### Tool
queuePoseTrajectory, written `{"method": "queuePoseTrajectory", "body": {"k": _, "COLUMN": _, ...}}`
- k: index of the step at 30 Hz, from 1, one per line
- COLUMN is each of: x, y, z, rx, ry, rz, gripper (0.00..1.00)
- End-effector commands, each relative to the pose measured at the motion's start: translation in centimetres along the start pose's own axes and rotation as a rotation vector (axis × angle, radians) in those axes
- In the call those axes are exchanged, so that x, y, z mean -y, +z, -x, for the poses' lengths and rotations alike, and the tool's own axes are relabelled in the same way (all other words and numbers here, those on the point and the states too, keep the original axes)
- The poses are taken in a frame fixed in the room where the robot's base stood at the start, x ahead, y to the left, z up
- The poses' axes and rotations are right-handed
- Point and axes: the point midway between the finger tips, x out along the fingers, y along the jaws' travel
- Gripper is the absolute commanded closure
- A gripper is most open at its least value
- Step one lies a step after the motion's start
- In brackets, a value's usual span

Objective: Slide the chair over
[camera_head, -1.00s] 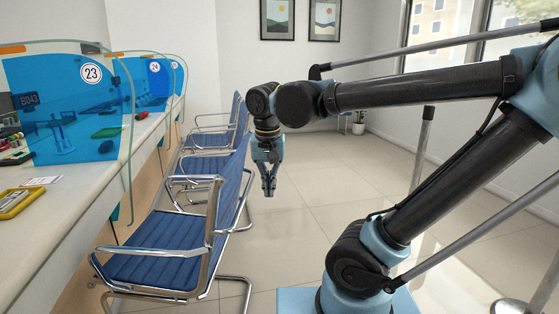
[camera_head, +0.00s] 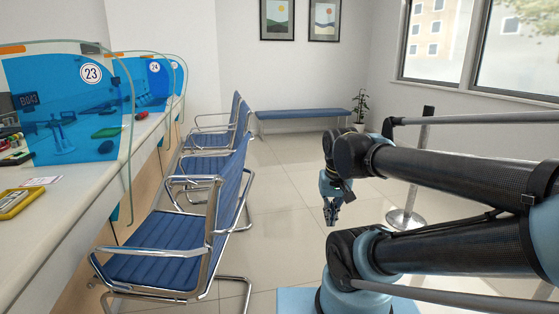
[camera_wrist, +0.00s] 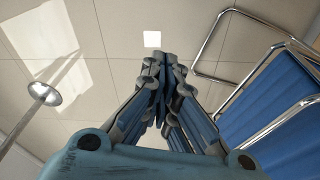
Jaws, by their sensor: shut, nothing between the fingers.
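The nearest blue chair (camera_head: 160,250) with a chrome frame stands at the left in the head view, beside the counter, its back (camera_head: 231,190) toward the open floor. It also shows at the right of the wrist view (camera_wrist: 275,110). More blue chairs (camera_head: 207,164) of the same kind stand in a row behind it. My gripper (camera_head: 332,222) hangs pointing down to the right of the chair, with clear floor between them. Its fingers are shut and empty, and they come together in the wrist view (camera_wrist: 161,62).
The white counter (camera_head: 75,225) with blue dividers (camera_head: 65,105) runs along the left. A blue bench (camera_head: 300,121) stands by the back wall, with a potted plant (camera_head: 360,108) beside it. A barrier post (camera_head: 405,218) stands at right. The tiled floor between is free.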

Motion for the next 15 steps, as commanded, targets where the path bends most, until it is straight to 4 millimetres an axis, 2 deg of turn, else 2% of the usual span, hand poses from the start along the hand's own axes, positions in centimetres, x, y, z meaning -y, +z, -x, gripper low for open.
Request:
{"method": "queuePoseTrajectory", "body": {"k": 3, "x": -1.7, "y": 0.9, "z": -1.3, "rx": -0.01, "ry": 0.003, "rz": -0.005, "gripper": 1.0}}
{"method": "queuePoseTrajectory", "body": {"k": 9, "x": -3.5, "y": 2.1, "z": -2.8, "rx": -0.023, "ry": 0.01, "rz": 0.005, "gripper": 1.0}}
{"method": "queuePoseTrajectory", "body": {"k": 15, "x": -3.7, "y": 2.6, "z": -3.4, "rx": -0.028, "ry": 0.012, "rz": 0.014, "gripper": 1.0}}
